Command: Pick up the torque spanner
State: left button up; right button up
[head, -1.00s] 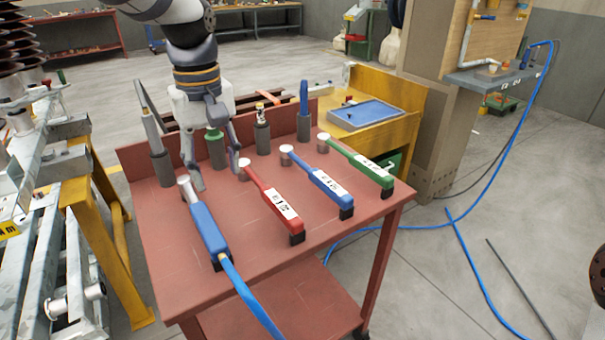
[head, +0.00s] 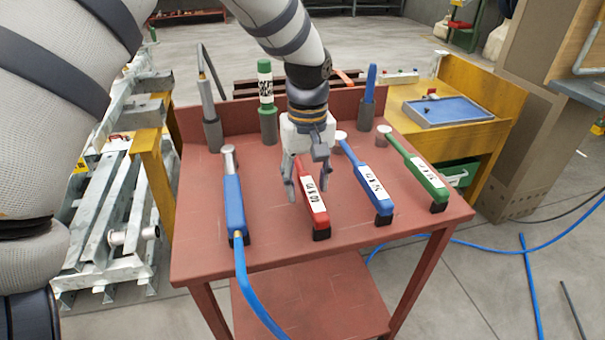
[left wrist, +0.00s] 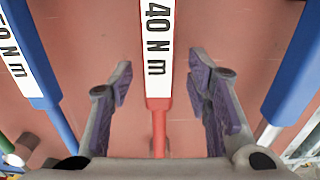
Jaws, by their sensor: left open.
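A red torque spanner (head: 308,195) lies on the red table, its white label reading "40 N m" in the left wrist view (left wrist: 157,45). A blue torque spanner (head: 367,187) and a green one (head: 424,173) lie to its right. My left gripper (head: 307,183) is over the red spanner, pointing down. In the left wrist view its open fingers (left wrist: 160,80) are on either side of the red spanner's handle, with gaps on both sides and nothing held. The gripper hides the red spanner's head end in the head view. My right gripper is not in view.
A blue-handled tool with a blue hose (head: 234,205) lies left of the red spanner on the table (head: 275,235). A yellow bench with a blue tray (head: 450,108) is beyond.

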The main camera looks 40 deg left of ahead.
pick_arm(q)
jog(key=shift+f, duration=0.85)
jog(key=shift+r, duration=0.1)
jog(key=shift+c, duration=0.6)
jog(key=shift+w, duration=0.1)
grip_shut()
